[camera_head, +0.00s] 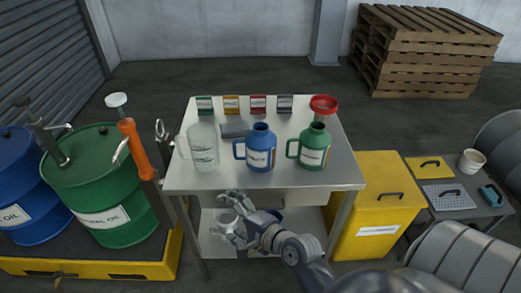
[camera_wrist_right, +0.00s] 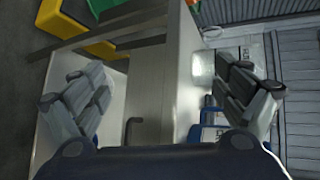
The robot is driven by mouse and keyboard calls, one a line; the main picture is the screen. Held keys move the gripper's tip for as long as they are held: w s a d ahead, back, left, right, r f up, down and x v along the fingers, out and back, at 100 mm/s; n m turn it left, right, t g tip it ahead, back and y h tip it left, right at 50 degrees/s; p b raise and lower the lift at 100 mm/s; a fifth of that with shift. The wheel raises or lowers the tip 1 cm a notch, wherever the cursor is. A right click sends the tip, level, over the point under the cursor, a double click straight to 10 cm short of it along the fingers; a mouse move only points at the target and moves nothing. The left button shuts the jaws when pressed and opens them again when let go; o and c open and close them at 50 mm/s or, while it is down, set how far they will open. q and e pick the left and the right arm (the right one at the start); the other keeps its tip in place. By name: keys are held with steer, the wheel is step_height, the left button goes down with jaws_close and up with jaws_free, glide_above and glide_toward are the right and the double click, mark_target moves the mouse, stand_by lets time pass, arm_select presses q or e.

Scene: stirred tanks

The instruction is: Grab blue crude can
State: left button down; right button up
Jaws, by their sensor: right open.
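The blue can (camera_head: 261,152), with a handle on its left and a white label, stands upright near the front edge of the metal table (camera_head: 335,172). My right gripper (camera_head: 238,222) is open and empty, in front of the table and below its top, apart from the can. In the right wrist view its fingers (camera_wrist_right: 165,100) are spread wide, with the table edge and drawer front beyond them. Blue parts (camera_wrist_right: 208,130), likely the can, show beside the right-hand finger, which partly hides them. My left gripper is in neither view.
A clear jug (camera_head: 203,148) stands left of the can and a green can (camera_head: 312,148) stands close on its right. A red funnel (camera_head: 323,104) and small labelled boxes (camera_head: 231,104) are behind. A yellow cabinet (camera_head: 375,210) and a green drum (camera_head: 98,185) flank the table.

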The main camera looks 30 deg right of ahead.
steer(key=w+d+r+m+t+h, duration=0.35)
steer(key=d+m, duration=0.25)
steer(key=m, duration=0.4)
steer(key=m+h, duration=0.6)
steer(key=m, duration=0.6)
glide_toward(264, 160)
steer(key=x, duration=0.4)
steer(key=shift+w+a+f, duration=0.1)
steer(key=shift+w+f, duration=0.2)
steer(key=shift+f, duration=0.15)
steer(key=shift+m, duration=0.4)
steer(key=x, duration=0.4)
steer(key=shift+w+d+r+p, duration=0.1)
steer(key=shift+w+d+p, duration=0.05)
steer(key=shift+d+p, duration=0.2)
steer(key=shift+w+d, duration=0.2)
steer(key=shift+w, duration=0.35)
steer(key=shift+w+d+r+p, duration=0.1)
steer(key=shift+w+r+p, duration=0.1)
steer(key=shift+w+p, duration=0.1)
steer(key=x, duration=0.3)
steer(key=shift+w+d+r+p, duration=0.1)
steer(key=shift+w+r+p, duration=0.15)
steer(key=shift+p, duration=0.05)
steer(key=shift+w+d, duration=0.2)
steer(key=shift+w, duration=0.25)
steer(key=shift+s, duration=0.1)
steer(key=c, duration=1.2)
steer(key=shift+r, duration=0.1)
steer(key=c, duration=0.3)
